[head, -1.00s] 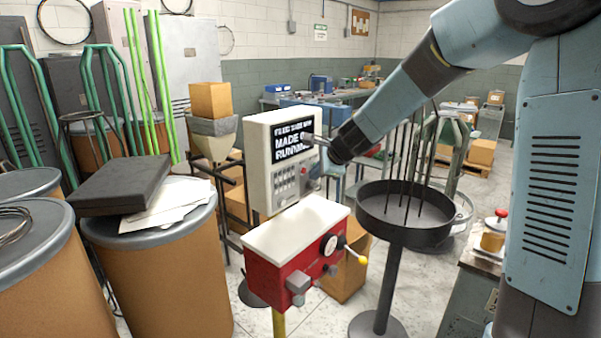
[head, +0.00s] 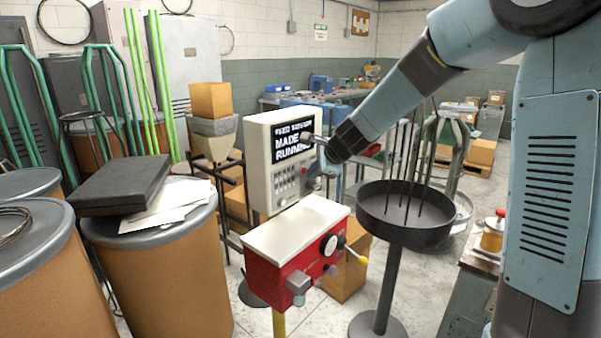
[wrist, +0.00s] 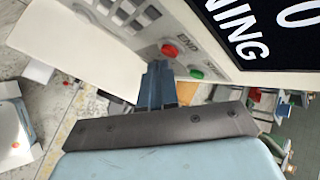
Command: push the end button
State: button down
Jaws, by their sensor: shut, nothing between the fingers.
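The control box (head: 262,165) has a black screen (head: 293,142) with white text that includes "MADE" and "RUNNING". In the wrist view its panel shows a red button (wrist: 168,50) with the lettering "END" beside it, and a green button (wrist: 196,73) nearer my gripper's right side. My gripper (wrist: 157,68) is shut and empty, its fingertips just short of the red button in the picture. Whether they touch the panel I cannot tell.
A red machine with a white top (head: 295,232) and a yellow-knobbed lever stands below the control box. A round dark pan (head: 405,228) on a post is to its right. Large brown drums (head: 160,275) fill the left, one bearing a black case (head: 122,185).

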jog(key=shift+w+a, duration=0.25)
jog(key=shift+a, duration=0.05)
dwell(0.5)
jog(key=shift+s+d, duration=0.1)
dwell(0.3)
jog(key=shift+s+d, duration=0.4)
jog(key=shift+d, duration=0.15)
jog(key=shift+s+d, duration=0.8)
jog(key=shift+d, duration=0.2)
jog(key=shift+s+d, duration=0.75)
jog(key=shift+d, duration=0.2)
